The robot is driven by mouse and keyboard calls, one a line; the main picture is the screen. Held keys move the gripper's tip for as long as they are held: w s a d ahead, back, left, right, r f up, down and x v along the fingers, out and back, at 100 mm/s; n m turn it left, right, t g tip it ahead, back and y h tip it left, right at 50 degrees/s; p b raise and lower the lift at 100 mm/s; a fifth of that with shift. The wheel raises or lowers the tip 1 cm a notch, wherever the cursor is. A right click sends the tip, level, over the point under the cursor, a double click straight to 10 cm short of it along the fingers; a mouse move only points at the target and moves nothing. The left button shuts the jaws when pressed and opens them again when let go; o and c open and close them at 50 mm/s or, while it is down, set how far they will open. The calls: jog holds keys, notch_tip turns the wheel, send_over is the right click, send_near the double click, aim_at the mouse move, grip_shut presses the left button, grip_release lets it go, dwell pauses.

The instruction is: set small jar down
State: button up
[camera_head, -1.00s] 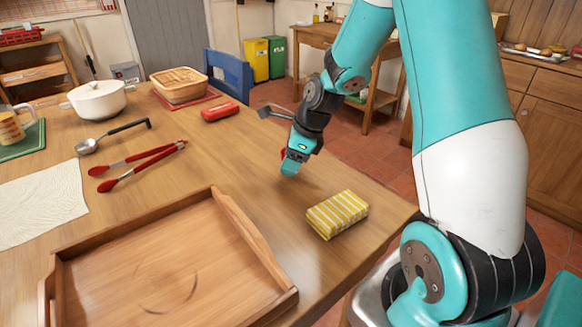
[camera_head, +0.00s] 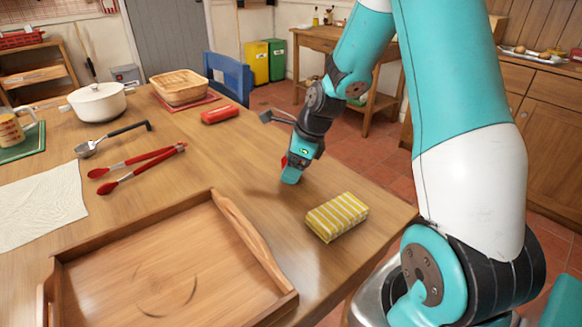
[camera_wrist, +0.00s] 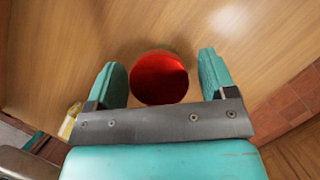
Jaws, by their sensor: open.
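The small jar (camera_wrist: 160,78) shows in the wrist view as a round red shape over the wooden table. It is between the two teal fingers of my gripper (camera_wrist: 164,80), which are open. A gap shows between the jar and the right finger; on the left the gap is very narrow. In the head view my gripper (camera_head: 291,174) points down close to the tabletop, and it hides nearly all of the jar.
The wooden table (camera_head: 240,160) is clear around my gripper. A yellow striped sponge-like block (camera_head: 337,217) lies nearer, with a wooden tray (camera_head: 240,222) to its left. A red case (camera_head: 220,114), red tongs (camera_head: 140,166) and a ladle (camera_head: 88,148) lie to the left.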

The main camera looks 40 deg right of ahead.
jog(key=p+v, duration=0.2)
jog(key=v, duration=0.9)
jog(key=s+a+r+n+g+y, duration=0.1)
jog(key=s+a+r+n, duration=0.25)
jog(key=a+n, duration=0.55)
jog(key=s+a+r+n, duration=0.2)
jog(key=s+a+n, duration=0.2)
jog(key=a+n, duration=0.4)
jog(key=s+a+n+g, duration=0.1)
jog(key=s+a+n, duration=0.3)
jog(key=s+n, duration=0.2)
jog(key=s+a+r+n+g, duration=0.1)
jog(key=s+a+n, duration=0.3)
jog(key=n, duration=0.6)
jog(key=shift+s+a+r+n, duration=0.25)
jog(key=shift+s+n, duration=0.15)
jog(key=shift+s, duration=0.75)
